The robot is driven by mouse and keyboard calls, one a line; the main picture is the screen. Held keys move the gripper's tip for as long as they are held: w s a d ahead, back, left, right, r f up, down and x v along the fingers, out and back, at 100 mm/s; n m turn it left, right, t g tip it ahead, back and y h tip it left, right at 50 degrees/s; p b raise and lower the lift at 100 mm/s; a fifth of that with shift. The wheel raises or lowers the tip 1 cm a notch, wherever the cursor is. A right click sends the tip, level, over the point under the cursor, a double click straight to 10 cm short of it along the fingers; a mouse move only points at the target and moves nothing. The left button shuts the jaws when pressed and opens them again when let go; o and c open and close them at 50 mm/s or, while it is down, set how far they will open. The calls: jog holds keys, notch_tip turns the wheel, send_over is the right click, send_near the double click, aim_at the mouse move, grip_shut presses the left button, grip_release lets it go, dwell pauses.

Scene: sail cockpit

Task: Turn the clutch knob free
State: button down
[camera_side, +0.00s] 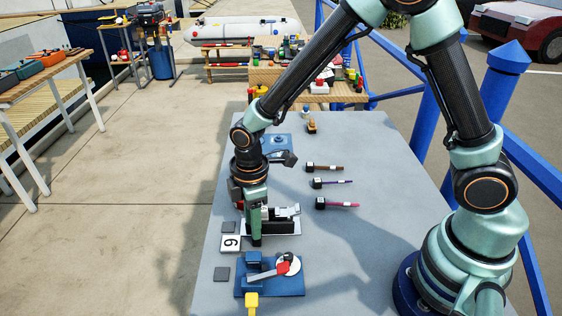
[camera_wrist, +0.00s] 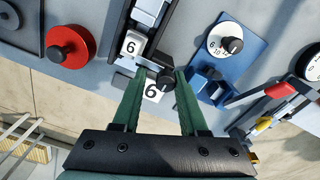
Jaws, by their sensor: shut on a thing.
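My gripper (camera_side: 255,242) points down at the near end of a black-and-white block (camera_side: 284,222) on the grey table. In the wrist view my gripper (camera_wrist: 155,82) has its two green fingers on either side of a small dark knob (camera_wrist: 166,80), which I take for the clutch knob. It is shut on this knob; the exact contact is partly hidden by the fingers. The block (camera_wrist: 149,20) with a white "6" label runs away beyond the knob.
A red round knob (camera_wrist: 70,42) is left of the block in the wrist view. Three dark-headed tools (camera_side: 322,183) lie to the right. The table's right part (camera_side: 350,240) is clear.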

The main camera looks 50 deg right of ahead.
jog(key=c, duration=0.8)
grip_release()
jog(key=shift+s+d+f, duration=0.2)
jog(key=shift+s, duration=0.35)
jog(key=shift+c, duration=0.2)
jog(key=shift+r, duration=0.25)
grip_shut()
jog(key=n, duration=0.4)
jog(key=shift+w+a+n, duration=0.1)
jog(key=shift+a+n, duration=0.1)
jog(key=shift+n, duration=0.1)
